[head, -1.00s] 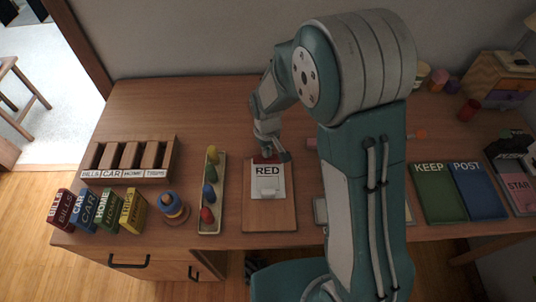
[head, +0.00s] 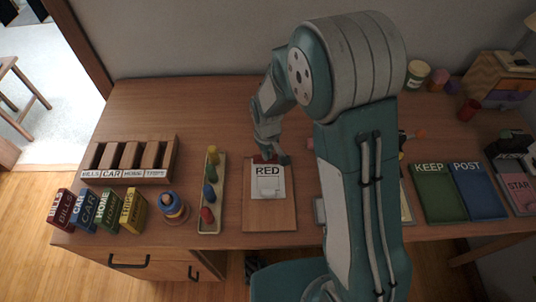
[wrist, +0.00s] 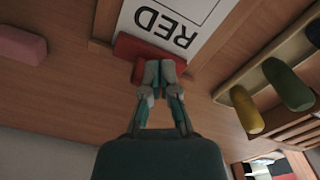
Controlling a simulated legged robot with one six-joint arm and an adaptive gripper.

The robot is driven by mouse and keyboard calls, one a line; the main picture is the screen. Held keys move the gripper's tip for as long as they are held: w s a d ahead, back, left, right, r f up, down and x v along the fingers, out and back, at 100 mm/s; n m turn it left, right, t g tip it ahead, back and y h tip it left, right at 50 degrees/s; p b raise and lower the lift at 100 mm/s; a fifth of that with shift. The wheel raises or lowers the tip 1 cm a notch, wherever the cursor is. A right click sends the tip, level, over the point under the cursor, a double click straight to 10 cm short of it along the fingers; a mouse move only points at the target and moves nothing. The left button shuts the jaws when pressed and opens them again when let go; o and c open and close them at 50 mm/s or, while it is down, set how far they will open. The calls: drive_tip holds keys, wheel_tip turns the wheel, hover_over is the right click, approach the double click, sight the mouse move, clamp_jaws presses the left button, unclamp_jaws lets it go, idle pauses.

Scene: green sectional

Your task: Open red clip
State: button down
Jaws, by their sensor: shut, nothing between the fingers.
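The red clip (wrist: 140,52) sits at the top edge of a wooden clipboard (head: 270,219). It holds a white sheet marked RED (head: 268,184), which also shows upside down in the wrist view (wrist: 172,25). My gripper (wrist: 160,70) is shut, with its fingertips together at the red clip and covering part of it. I cannot tell for sure whether the tips press on the clip. In the head view my gripper (head: 279,157) covers much of the clip (head: 262,159).
A tray (head: 219,226) of several coloured pegs stands left of the clipboard. A wooden sorter (head: 128,160) and several labelled books (head: 107,206) are farther left. My arm hides part of the desk to the right. A pink block (wrist: 20,46) lies nearby in the wrist view.

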drive_tip(key=shift+f, duration=0.3)
drive_tip(key=shift+w, duration=1.1)
idle(0.3)
drive_tip(key=shift+s+r, duration=0.5)
drive_tip(key=shift+s, duration=0.35)
drive_tip(key=shift+r, duration=3)
wheel_tip(320, 180, up, 8)
drive_tip(key=m+t, duration=0.1)
hover_over(267, 164)
drive_tip(key=s+d, duration=0.3)
drive_tip(key=d, duration=0.1)
drive_tip(key=s+d+r+m+t, duration=0.2)
drive_tip(key=s+d+r, duration=0.2)
drive_tip(key=s+r, duration=0.2)
drive_tip(key=s+d+r+m+t, duration=0.2)
drive_tip(key=s+d+r, duration=0.2)
drive_tip(key=s+r, duration=0.3)
drive_tip(key=s, duration=0.4)
drive_tip(key=shift+d+m+t, duration=0.3)
drive_tip(key=shift+d, duration=0.05)
